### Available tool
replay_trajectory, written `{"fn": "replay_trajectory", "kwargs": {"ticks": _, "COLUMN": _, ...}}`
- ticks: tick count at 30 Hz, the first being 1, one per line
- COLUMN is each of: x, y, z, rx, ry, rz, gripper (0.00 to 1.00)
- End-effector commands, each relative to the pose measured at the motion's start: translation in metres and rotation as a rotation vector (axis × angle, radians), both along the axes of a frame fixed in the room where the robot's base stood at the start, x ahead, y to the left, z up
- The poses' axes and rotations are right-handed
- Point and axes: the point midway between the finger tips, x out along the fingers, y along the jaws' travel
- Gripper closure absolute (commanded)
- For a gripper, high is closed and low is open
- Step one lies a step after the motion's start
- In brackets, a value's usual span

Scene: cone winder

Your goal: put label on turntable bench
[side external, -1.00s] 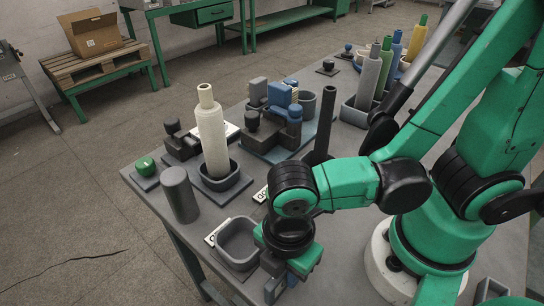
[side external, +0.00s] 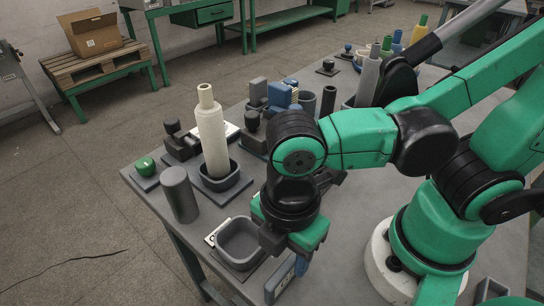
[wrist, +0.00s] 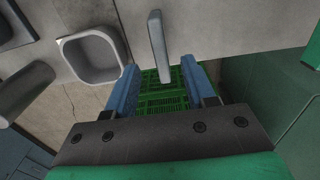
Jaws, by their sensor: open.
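My gripper (wrist: 160,72) is open and empty, its two blue fingers pointing down over the front edge of the grey bench (side external: 350,240). In the side view the gripper (side external: 292,262) is partly hidden by the wrist. A narrow grey upright piece (wrist: 158,46) lies just ahead of and between the fingertips, apart from them. In the side view, a grey block with a pale marked face (side external: 284,282) stands at the bench edge below the gripper. I cannot tell for sure whether it is the label. No turntable is clearly identifiable.
A square grey tray (side external: 239,242) stands left of the gripper and also shows in the wrist view (wrist: 91,55). A dark cylinder (side external: 180,195) and a tall cream cone (side external: 211,135) stand behind it. A green crate (wrist: 165,98) is below the bench edge.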

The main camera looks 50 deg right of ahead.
Motion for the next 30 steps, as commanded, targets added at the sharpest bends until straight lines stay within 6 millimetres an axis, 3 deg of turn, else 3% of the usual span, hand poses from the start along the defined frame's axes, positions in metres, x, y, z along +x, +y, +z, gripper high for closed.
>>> {"fn": "replay_trajectory", "kwargs": {"ticks": 12, "x": 0.000, "y": 0.000, "z": 0.055, "rx": 0.000, "ry": 0.000, "rz": 0.000, "gripper": 0.51}}
{"fn": "replay_trajectory", "kwargs": {"ticks": 20, "x": 0.004, "y": -0.003, "z": 0.069, "rx": 0.011, "ry": -0.011, "rz": -0.043, "gripper": 0.51}}
{"fn": "replay_trajectory", "kwargs": {"ticks": 23, "x": 0.023, "y": -0.015, "z": 0.066, "rx": 0.064, "ry": -0.064, "rz": -0.239, "gripper": 0.51}}
{"fn": "replay_trajectory", "kwargs": {"ticks": 25, "x": 0.045, "y": -0.031, "z": 0.062, "rx": 0.128, "ry": -0.128, "rz": -0.466, "gripper": 0.51}}
{"fn": "replay_trajectory", "kwargs": {"ticks": 30, "x": 0.092, "y": -0.087, "z": 0.057, "rx": 0.309, "ry": -0.312, "rz": -1.056, "gripper": 0.51}}
